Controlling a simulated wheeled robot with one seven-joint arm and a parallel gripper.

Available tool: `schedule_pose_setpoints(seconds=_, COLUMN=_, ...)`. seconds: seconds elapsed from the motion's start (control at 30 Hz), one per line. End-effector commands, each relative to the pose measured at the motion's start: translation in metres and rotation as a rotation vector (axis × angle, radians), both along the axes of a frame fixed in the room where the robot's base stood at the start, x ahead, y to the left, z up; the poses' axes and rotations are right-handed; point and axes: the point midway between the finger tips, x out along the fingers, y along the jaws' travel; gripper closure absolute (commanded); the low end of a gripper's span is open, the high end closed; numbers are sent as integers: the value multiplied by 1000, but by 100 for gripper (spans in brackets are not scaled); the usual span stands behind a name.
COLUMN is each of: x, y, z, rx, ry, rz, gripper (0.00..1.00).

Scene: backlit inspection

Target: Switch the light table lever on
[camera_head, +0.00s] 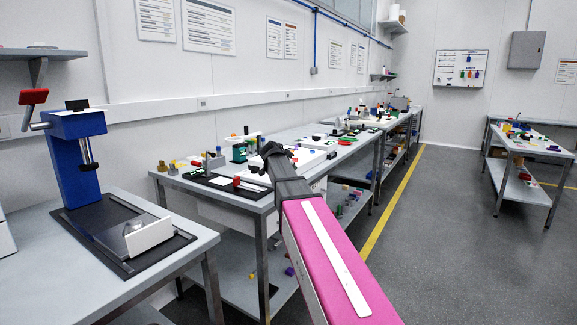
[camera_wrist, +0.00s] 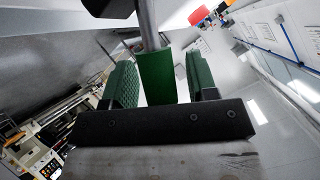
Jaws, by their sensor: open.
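My gripper (camera_head: 272,153) is at the end of my pink arm, over the front part of the middle workbench. In the wrist view its two green textured fingers are spread apart (camera_wrist: 158,62). A smooth green block (camera_wrist: 155,78) with a grey rod (camera_wrist: 148,25) shows between them, with gaps at its sides; contact is not visible. I cannot tell whether it is the lever. A bright white panel (camera_head: 256,180), perhaps the light table, lies partly hidden behind my gripper. I cannot make out the lever in the head view.
A green stand (camera_head: 238,151) with a white top is just left of my gripper. Small coloured parts and a dark tray (camera_head: 214,181) lie nearby on the bench. A blue press (camera_head: 75,160) stands on the near left bench. The floor (camera_head: 440,240) at the right is clear.

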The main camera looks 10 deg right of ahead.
Motion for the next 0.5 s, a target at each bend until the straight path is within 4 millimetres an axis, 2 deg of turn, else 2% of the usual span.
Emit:
schedule_pose_setpoints(seconds=0.17, x=-14, y=10, z=9, rx=-1, ry=-1, rz=2, gripper=47)
schedule_pose_setpoints(seconds=0.5, x=-57, y=43, z=40, rx=1, ry=-1, rz=0, gripper=47)
